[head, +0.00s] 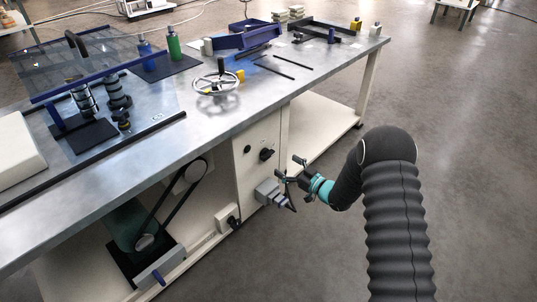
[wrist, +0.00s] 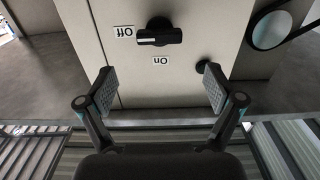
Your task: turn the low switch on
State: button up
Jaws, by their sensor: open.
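The rotary switch (wrist: 158,35) is a black knob with a bar handle on the cream panel under the workbench. In the wrist view, which is upside down, the bar lies crosswise, in line with the "Off" label (wrist: 123,31) at its left. The "On" label (wrist: 162,60) is just below it in that picture. The switch also appears in the head view (head: 266,154). My gripper (wrist: 159,88) is open and empty, in front of the panel and apart from the switch. My gripper is also in the head view (head: 287,187).
A round black button (wrist: 202,65) sits beside the switch. A grey box (head: 266,192) juts from the panel below it. The bench top (head: 190,140) overhangs the panel and carries a handwheel (head: 217,82). A belt drive (head: 172,205) is left. Open floor lies to the right.

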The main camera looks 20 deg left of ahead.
aim_at(270, 155)
jog(key=x, duration=0.9)
jog(key=shift+w+a, duration=0.1)
jog(key=c, duration=1.2)
